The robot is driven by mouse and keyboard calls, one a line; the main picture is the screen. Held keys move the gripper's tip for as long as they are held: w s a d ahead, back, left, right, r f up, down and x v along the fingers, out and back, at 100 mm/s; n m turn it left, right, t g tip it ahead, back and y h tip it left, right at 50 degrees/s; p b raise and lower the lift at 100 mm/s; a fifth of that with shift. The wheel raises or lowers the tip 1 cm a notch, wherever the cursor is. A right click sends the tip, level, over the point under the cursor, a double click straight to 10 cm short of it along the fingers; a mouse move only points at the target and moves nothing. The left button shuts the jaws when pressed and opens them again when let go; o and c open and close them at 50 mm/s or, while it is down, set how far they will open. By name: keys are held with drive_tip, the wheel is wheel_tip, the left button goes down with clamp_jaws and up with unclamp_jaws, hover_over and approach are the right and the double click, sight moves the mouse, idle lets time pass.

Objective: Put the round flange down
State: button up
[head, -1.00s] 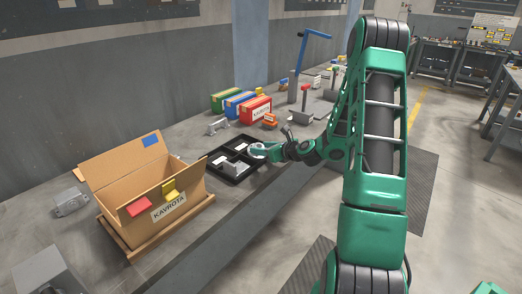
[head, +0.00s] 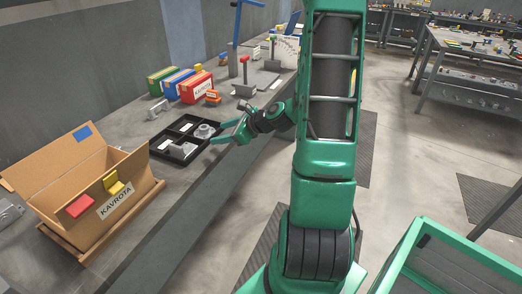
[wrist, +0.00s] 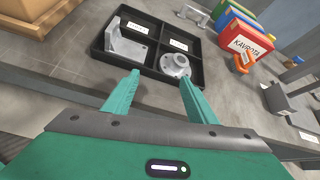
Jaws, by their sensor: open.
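The round flange (head: 205,131) is a grey part with a raised hub. It sits in a compartment of the black divided tray (head: 157,143), at the tray's near right in the wrist view (wrist: 175,66). My gripper (head: 222,132) is open and empty, with its two green fingers apart. In the wrist view the fingertips (wrist: 160,75) point toward the tray, just short of the flange and apart from it. A grey angled bracket (wrist: 124,46) lies in the tray's left compartment. White label cards lie in the two other compartments.
An open cardboard box (head: 95,175) labelled KAVROTA stands left of the tray. Green, blue and red boxes (head: 197,87) stand behind it. The bench's front edge runs below my gripper.

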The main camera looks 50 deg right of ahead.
drive_tip(key=s+a+r+n+g+h, duration=0.1)
drive_tip(key=s+a+r+n+g, duration=0.1)
drive_tip(key=s+n, duration=0.5)
drive_tip(key=s+a+r+n+g+h, duration=0.1)
drive_tip(key=s+r+n+g, duration=0.3)
drive_tip(key=s+n, duration=0.4)
drive_tip(key=s+a+r+n+g+h, duration=0.1)
drive_tip(key=s+a+r+n+g, duration=0.2)
drive_tip(key=s, duration=1.5)
drive_tip(key=n+g, duration=0.2)
drive_tip(key=n, duration=0.3)
drive_tip(key=shift+g, duration=0.3)
